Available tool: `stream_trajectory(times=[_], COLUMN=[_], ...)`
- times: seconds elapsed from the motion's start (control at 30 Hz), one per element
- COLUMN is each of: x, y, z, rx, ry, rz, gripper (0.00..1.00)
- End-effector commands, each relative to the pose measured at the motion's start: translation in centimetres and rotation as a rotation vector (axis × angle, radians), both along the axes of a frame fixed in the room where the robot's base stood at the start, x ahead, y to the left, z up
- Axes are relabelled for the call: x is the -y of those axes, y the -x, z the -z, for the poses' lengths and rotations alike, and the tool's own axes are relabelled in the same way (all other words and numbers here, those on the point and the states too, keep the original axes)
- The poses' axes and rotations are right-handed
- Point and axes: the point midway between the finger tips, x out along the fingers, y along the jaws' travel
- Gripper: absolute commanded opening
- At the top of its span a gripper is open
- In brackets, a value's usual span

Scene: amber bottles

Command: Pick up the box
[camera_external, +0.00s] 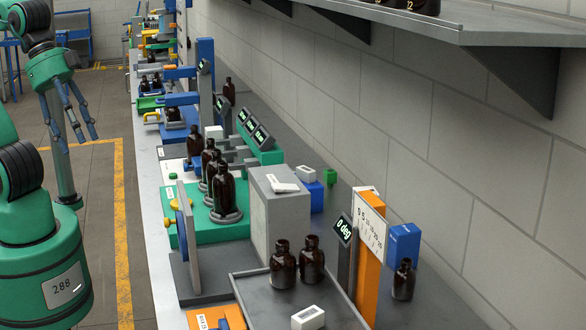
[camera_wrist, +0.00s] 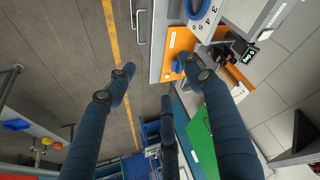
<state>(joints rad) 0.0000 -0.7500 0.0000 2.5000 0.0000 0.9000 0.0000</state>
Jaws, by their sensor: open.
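My gripper (camera_external: 73,118) is open and empty, with its fingers spread above the floor to the left of the bench. In the wrist view its blue fingers (camera_wrist: 158,84) are wide apart with nothing between them. Several things could be the box. A small white box (camera_external: 308,317) lies on the dark tray (camera_external: 262,312) at the front of the bench. Another white box (camera_external: 306,174) stands near the large grey block (camera_external: 278,215), which has a flat white item (camera_external: 283,184) on top. I cannot tell which one the task means. My gripper is apart from all of them.
Two amber bottles (camera_external: 283,265) stand on the tray, and one (camera_external: 403,280) stands right of the orange post (camera_external: 370,260). More bottles stand on the green fixture (camera_external: 205,232). A shelf (camera_external: 480,25) overhangs at right. Floor (camera_external: 100,200) is clear left of the bench.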

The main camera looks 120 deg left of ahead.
Motion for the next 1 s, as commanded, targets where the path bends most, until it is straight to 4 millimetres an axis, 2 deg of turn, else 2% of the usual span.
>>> stream_trajectory(times=[0.03,0.2,0.67,0.87,1.0], x=[0.0,0.0,-0.2,-1.2,-2.4], y=[0.0,0.0,-0.4,-2.1,-4.1], z=[0.0,0.0,-0.2,-1.0,-1.8], rx=[0.000,0.000,-0.007,-0.045,-0.088], ry=[0.000,0.000,-0.011,-0.054,-0.105], rz=[0.000,0.000,0.006,0.029,0.058], gripper=[0.55,0.89,0.89,0.89,0.89])
